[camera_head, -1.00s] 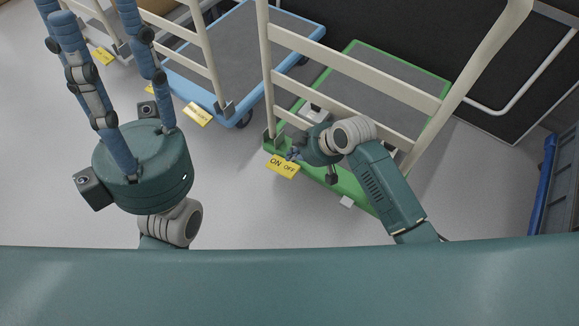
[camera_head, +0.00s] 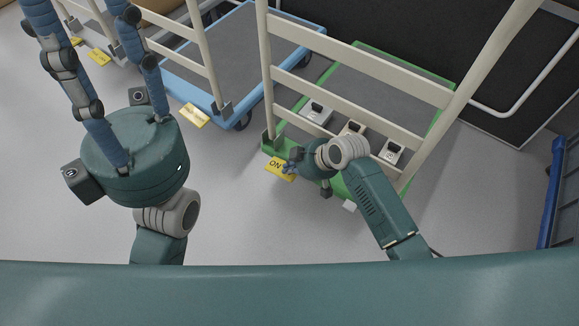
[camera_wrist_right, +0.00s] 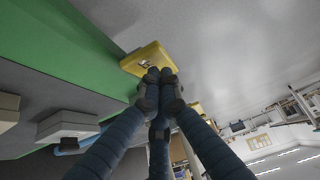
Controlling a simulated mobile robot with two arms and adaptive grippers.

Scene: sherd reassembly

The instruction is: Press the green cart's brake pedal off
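The green cart (camera_head: 352,184) stands right of centre in the head view, with a cream rail frame. Its yellow brake pedal (camera_head: 274,168) juts from the near left corner, with "ON" readable and the other half covered by my right gripper (camera_head: 290,165). In the right wrist view the pedal (camera_wrist_right: 146,58) lies just beyond the fingertips (camera_wrist_right: 158,78). The fingers are drawn together with nothing between them. I cannot tell whether they touch the pedal. My left gripper (camera_head: 95,65) is raised at the upper left, its blue fingers spread and empty.
A blue cart (camera_head: 178,84) with its own yellow pedal (camera_head: 194,116) stands to the left. Several small grey and tan devices (camera_head: 316,112) sit on the green cart's deck behind the rails. A blue-edged rack (camera_head: 551,190) is at the right. Grey floor lies clear in front.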

